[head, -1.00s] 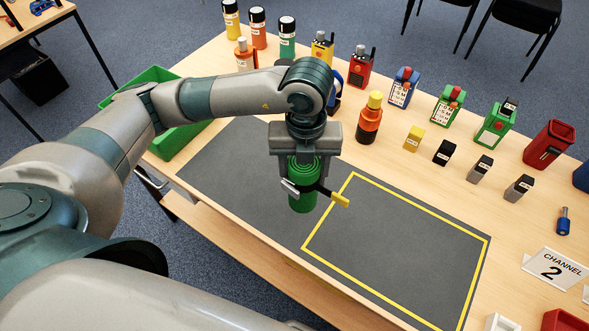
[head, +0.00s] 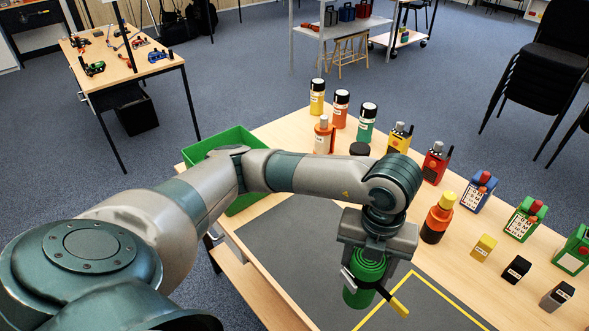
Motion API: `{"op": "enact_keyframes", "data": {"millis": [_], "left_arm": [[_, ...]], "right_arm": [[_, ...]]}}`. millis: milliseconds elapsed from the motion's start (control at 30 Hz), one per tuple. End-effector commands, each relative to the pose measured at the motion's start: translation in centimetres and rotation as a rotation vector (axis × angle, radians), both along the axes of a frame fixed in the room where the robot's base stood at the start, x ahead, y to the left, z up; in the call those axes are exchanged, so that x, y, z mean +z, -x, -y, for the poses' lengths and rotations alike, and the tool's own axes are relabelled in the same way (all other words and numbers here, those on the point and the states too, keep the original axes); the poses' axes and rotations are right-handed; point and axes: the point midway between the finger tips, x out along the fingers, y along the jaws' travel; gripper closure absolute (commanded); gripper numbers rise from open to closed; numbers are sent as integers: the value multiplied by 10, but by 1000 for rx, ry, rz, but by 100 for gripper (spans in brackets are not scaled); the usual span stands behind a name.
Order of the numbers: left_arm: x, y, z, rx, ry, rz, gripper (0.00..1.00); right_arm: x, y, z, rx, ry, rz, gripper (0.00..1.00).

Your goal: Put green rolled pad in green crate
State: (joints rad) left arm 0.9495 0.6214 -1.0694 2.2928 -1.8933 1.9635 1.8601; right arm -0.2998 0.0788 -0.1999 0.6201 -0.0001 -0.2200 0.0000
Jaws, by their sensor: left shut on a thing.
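The green rolled pad (head: 361,288) is held upright in my left gripper (head: 370,255), which is shut on it above the dark mat. A dark strap with a yellow end (head: 398,307) sticks out to the right at the pad. The green crate (head: 240,205) stands at the left end of the table, behind my left forearm, which hides part of it. The part of the crate's inside that I see looks empty. My right gripper is not in view.
The dark mat (head: 290,240) with a yellow outline covers the table's front. Several bottles, radios and small blocks stand along the back, including an orange bottle with a yellow cap (head: 438,217) and a red radio (head: 435,163). Another table (head: 120,60) stands far left.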

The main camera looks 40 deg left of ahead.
Motion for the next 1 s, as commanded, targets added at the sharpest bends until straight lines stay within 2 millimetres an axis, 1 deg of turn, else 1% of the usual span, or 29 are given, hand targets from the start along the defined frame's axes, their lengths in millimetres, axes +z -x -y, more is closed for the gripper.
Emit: {"op": "enact_keyframes", "data": {"millis": [167,267,1000], "left_arm": [[-4,-4,-1,-152,2,-1,75],[-7,-7,-2,-286,4,-2,75],[-37,-35,-14,-1530,16,3,75]], "right_arm": [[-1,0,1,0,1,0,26],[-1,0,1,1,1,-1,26],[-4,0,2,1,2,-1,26]]}}
